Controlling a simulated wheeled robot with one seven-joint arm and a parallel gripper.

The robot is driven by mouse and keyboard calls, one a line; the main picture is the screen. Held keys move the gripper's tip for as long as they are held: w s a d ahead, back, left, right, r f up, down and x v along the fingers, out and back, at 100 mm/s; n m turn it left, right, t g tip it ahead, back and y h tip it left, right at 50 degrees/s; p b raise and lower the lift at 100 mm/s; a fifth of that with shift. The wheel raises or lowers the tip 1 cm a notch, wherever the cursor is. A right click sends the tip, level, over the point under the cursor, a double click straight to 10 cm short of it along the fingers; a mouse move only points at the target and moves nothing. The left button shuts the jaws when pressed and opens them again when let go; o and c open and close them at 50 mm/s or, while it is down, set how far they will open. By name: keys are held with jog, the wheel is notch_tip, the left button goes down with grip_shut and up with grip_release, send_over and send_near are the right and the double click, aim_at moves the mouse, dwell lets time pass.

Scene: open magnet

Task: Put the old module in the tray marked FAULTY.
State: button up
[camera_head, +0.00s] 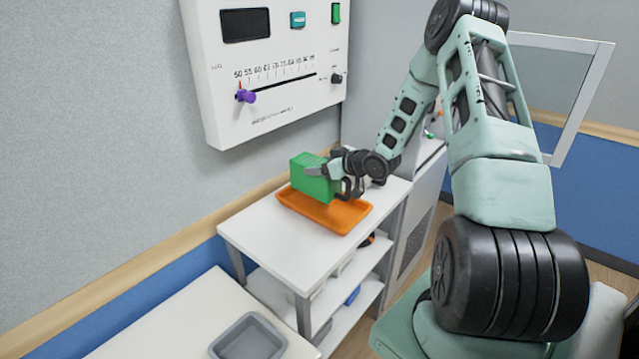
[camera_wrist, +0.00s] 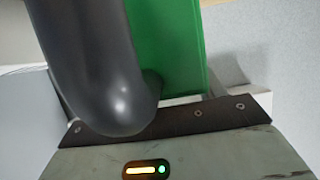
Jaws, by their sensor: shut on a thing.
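A green box-shaped module (camera_head: 312,180) is held in my gripper (camera_head: 330,178), at or just above an orange tray (camera_head: 345,217) on the white cart. I cannot tell whether the module touches the tray. In the wrist view the green module (camera_wrist: 178,45) fills the top middle, partly hidden behind a dark rounded finger. No FAULTY marking can be read on the orange tray. A grey tray (camera_head: 247,338) sits on the white surface at the bottom, and no marking on it can be read either.
The white cart top (camera_head: 270,238) is bare in front of the orange tray; lower shelves hold small items. A white wall panel (camera_head: 270,75) with a purple slider knob (camera_head: 246,96) hangs above. A framed pane (camera_head: 560,85) stands at the right.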

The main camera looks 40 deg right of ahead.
jog(key=shift+f+p, duration=0.6)
jog(key=shift+f, duration=2)
jog(key=shift+f, duration=0.2)
jog(key=o, duration=1.3)
